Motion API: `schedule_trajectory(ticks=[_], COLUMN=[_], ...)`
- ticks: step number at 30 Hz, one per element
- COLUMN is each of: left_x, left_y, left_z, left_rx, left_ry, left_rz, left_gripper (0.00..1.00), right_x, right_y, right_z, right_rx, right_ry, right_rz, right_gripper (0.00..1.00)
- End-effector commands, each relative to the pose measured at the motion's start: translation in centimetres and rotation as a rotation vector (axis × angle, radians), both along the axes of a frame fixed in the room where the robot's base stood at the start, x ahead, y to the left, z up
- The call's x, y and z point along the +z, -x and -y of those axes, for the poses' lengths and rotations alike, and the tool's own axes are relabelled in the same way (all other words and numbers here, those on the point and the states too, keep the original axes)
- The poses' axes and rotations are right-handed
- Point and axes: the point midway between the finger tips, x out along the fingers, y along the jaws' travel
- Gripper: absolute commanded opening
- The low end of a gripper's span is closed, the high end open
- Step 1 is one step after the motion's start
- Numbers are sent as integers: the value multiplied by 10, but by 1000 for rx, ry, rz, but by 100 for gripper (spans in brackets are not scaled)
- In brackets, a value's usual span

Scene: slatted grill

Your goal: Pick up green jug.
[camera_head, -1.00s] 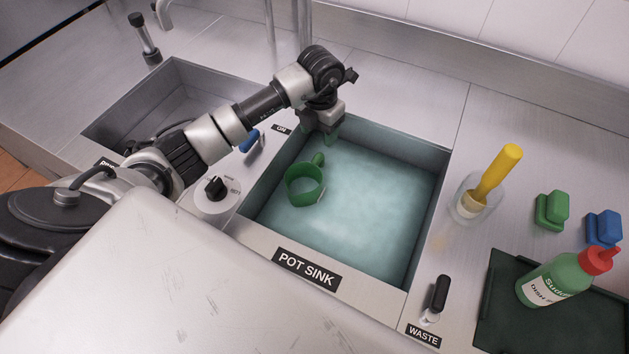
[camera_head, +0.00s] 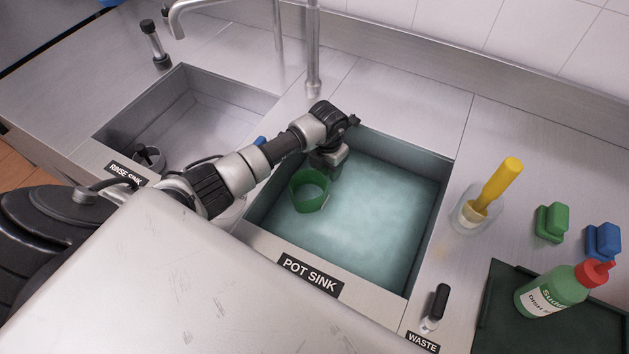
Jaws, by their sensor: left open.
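The green jug (camera_head: 310,204) sits in the water of the pot sink (camera_head: 372,255), near its left side. Its open top faces up towards the camera. My left gripper (camera_head: 326,174) points down over the far side of the jug, where the jug's handle was visible before. The handle is now hidden behind the gripper. The gripper is open; its fingertips are mostly hidden, and I cannot tell whether they touch the jug. My right gripper is not in view.
The pot sink's walls surround the jug. The rinse sink (camera_head: 182,140) lies to the left and a tap (camera_head: 312,62) stands behind. A brush in a glass holder (camera_head: 477,213), sponges (camera_head: 552,222) and a soap bottle (camera_head: 552,290) on a dark tray (camera_head: 500,335) are at the right.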

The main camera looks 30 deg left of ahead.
Motion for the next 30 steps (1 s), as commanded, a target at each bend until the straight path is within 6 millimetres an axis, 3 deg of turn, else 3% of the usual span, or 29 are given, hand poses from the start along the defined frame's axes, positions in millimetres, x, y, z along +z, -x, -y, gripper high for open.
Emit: schedule_trajectory(ticks=[6, 17, 30], left_x=[-1, 0, 6], left_y=[0, 0, -1], left_z=[0, 0, -1], left_rx=[0, 0, 1], left_ry=[0, -1, -2], left_rz=[0, 0, 2], left_gripper=[55, 0, 0], right_x=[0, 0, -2], right_y=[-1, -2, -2], right_z=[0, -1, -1], right_rx=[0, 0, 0], right_ry=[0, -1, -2], right_rz=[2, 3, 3], right_gripper=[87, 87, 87])
